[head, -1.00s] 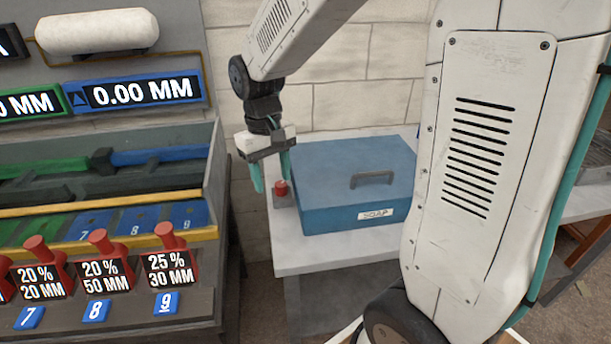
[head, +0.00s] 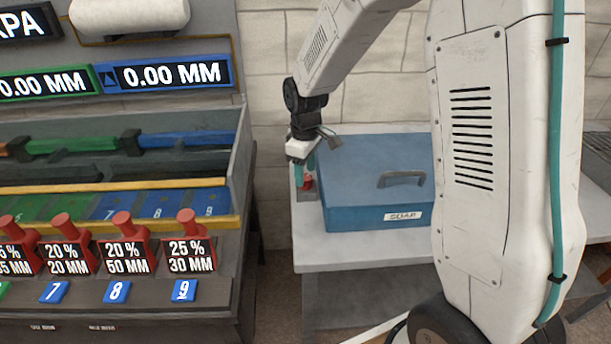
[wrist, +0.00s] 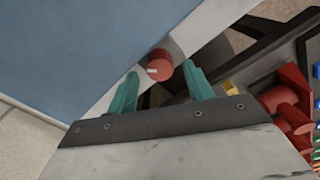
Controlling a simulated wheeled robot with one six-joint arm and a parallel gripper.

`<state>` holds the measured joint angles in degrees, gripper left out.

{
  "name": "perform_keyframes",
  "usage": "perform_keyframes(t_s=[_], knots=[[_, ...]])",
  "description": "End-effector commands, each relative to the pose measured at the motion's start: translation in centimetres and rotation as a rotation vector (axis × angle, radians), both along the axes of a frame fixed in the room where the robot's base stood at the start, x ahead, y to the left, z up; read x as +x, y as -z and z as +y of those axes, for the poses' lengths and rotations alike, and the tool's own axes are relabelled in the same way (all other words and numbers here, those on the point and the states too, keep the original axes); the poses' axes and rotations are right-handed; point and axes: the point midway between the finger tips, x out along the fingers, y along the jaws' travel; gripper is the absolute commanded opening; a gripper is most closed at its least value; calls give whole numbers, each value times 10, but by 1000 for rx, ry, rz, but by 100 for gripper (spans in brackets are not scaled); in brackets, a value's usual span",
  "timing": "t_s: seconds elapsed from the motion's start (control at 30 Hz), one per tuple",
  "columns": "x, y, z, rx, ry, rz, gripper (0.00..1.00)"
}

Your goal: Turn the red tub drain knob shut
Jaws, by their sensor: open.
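The red drain knob (head: 308,182) sits on a small grey base at the left side of the blue SOAP tub (head: 365,215). In the wrist view the red knob (wrist: 160,66) shows a pale mark on its face, and the blue tub (wrist: 75,45) fills the upper left. My gripper (head: 304,178) is at the knob, its teal fingers pointing down. In the wrist view my gripper (wrist: 160,92) is open, with the knob beyond and between its fingertips. I cannot tell whether either finger touches the knob.
The tub stands on a pale table (head: 350,255) against a white brick wall (head: 375,90). A grey bench with red-handled blocks (head: 188,240) and blue number tags stands close on the left. The tub's lid has a dark handle (head: 402,180).

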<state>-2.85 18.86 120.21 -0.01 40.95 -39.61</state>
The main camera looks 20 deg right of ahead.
Motion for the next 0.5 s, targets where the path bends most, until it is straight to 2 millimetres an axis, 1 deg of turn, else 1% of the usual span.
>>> perform_keyframes(t_s=[0.03, 0.1, 0.2, 0.5], knots=[[0, 7, 0, 0, 1, 3, 52], [0, 15, 0, 0, 1, 1, 52], [0, 21, -1, -1, 2, 1, 52], [0, 24, -1, 0, 2, 0, 52]])
